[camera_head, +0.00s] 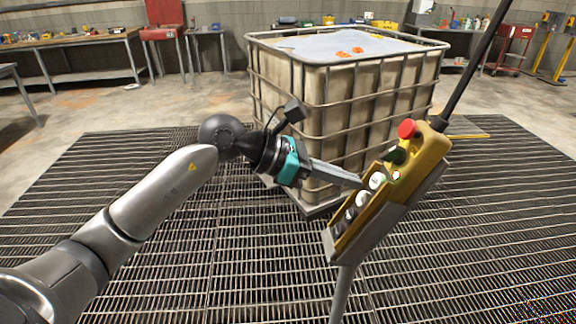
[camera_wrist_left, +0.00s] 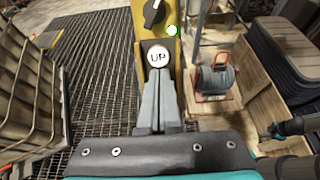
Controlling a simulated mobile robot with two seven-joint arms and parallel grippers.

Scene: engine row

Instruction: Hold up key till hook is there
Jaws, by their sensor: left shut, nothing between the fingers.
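The yellow control pendant (camera_head: 425,160) stands tilted on a pole, with a red button (camera_head: 407,129) near its top and several round buttons down its face. Its white UP button (camera_wrist_left: 158,56) shows in the left wrist view, below a black selector switch (camera_wrist_left: 154,13) and a lit green lamp (camera_wrist_left: 172,30). My left gripper (camera_head: 358,182) is shut and empty. Its fingertips (camera_wrist_left: 160,74) are at the UP button's lower edge; I cannot tell whether they press it. Part of what looks like my right gripper (camera_wrist_left: 268,133) shows at the right. I see no hook.
A caged tank (camera_head: 345,100) with orange pieces on top stands behind the left gripper. Workbenches (camera_head: 75,42) line the back wall. The grating floor (camera_head: 200,250) is open at left.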

